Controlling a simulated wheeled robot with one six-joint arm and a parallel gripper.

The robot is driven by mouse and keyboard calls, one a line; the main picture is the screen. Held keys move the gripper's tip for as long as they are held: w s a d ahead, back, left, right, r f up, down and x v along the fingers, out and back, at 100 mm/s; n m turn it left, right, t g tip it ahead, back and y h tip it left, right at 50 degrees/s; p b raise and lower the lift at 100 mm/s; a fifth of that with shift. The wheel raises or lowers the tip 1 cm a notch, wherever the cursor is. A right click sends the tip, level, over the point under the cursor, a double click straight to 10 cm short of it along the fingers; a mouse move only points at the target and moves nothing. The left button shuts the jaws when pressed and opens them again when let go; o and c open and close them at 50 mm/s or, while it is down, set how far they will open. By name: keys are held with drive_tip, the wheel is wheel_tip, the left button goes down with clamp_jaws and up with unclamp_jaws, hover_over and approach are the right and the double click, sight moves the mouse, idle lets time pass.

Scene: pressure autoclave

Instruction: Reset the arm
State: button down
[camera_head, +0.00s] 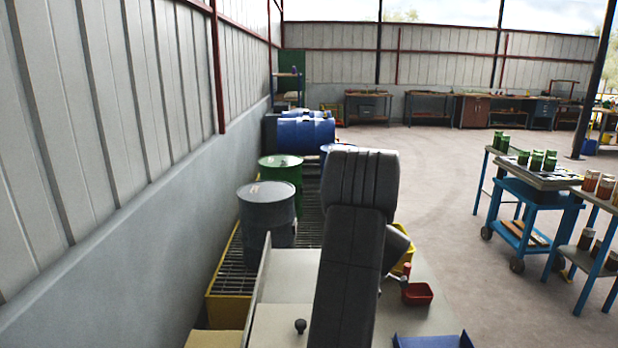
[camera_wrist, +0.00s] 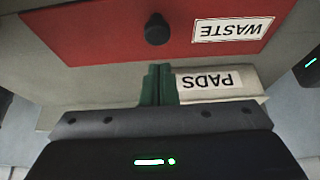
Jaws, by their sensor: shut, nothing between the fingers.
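My gripper (camera_wrist: 158,82) shows in the wrist view, its two green fingers pressed together with nothing between them. The fingers point toward a red panel (camera_wrist: 110,35) with a black knob (camera_wrist: 157,28) and a label reading WASTE, upside down in the picture. Beside the fingers is a pale block (camera_wrist: 218,84) labelled PADS, also upside down. I cannot tell whether the fingers touch anything. In the head view my raised dark arm fills the middle, and my gripper is hidden.
Left of my arm are a grey wall (camera_head: 110,130), a grey drum (camera_head: 267,212), a green drum (camera_head: 281,172) and a blue drum lying down (camera_head: 306,132). A pale bench (camera_head: 285,300) with a red bin (camera_head: 417,293) is close. A blue cart (camera_head: 535,205) stands right; the floor between is clear.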

drive_tip(key=shift+a+r+h+b, duration=0.3)
drive_tip(key=shift+a+h+b, duration=0.3)
drive_tip(key=shift+a+h, duration=1.35)
drive_tip(key=shift+a+r+h+b, duration=0.35)
drive_tip(key=shift+a+h+b, duration=0.3)
drive_tip(key=shift+a+h, duration=1.25)
drive_tip(key=shift+a+r+h+b, duration=0.3)
drive_tip(key=shift+a+h+b, duration=0.3)
drive_tip(key=shift+a+h, duration=1.35)
drive_tip(key=shift+d, duration=0.15)
